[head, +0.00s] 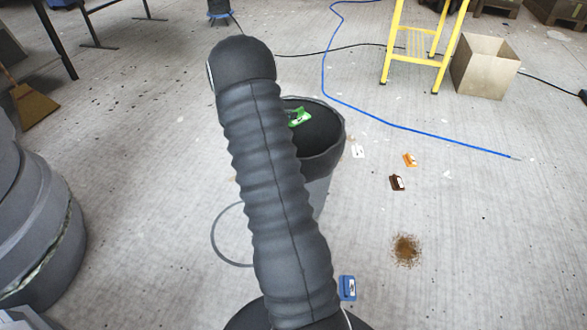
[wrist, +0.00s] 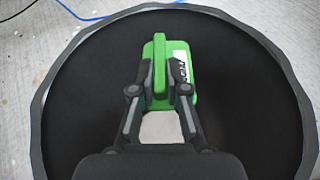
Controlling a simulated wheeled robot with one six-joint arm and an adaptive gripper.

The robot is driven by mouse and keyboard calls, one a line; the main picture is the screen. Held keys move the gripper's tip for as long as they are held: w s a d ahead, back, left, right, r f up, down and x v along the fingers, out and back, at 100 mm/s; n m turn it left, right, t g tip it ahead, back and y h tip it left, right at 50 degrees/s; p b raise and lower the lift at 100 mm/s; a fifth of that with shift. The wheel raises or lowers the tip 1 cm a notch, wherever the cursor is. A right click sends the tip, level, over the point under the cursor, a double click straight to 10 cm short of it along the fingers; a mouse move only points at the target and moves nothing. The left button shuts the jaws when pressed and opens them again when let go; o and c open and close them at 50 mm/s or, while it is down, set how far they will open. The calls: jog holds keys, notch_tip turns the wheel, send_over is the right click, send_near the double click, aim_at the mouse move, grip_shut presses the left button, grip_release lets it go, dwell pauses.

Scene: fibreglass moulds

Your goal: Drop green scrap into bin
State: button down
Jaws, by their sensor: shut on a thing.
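The green scrap (head: 300,117) is a small green piece with a white label, seen over the mouth of the dark round bin (head: 335,150) in the head view. In the wrist view my gripper (wrist: 159,85) is shut on the raised middle part of the green scrap (wrist: 153,50). The scrap is inside the outline of the bin's rim (wrist: 289,75). How high it hangs above the bin's dark inside cannot be told. My arm hides the left part of the bin in the head view.
Brown scrap (head: 397,183), orange scrap (head: 409,160), white scrap (head: 357,152) and blue scrap (head: 347,287) lie on the floor. A brown spill (head: 406,250) is at right. A blue hose (head: 430,136), yellow ladder (head: 418,45) and open box (head: 484,68) stand farther back.

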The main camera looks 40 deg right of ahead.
notch_tip(320, 180, down, 2)
jog(key=shift+b, duration=0.35)
jog(key=c, duration=1.1)
grip_release()
jog(key=v, duration=1.2)
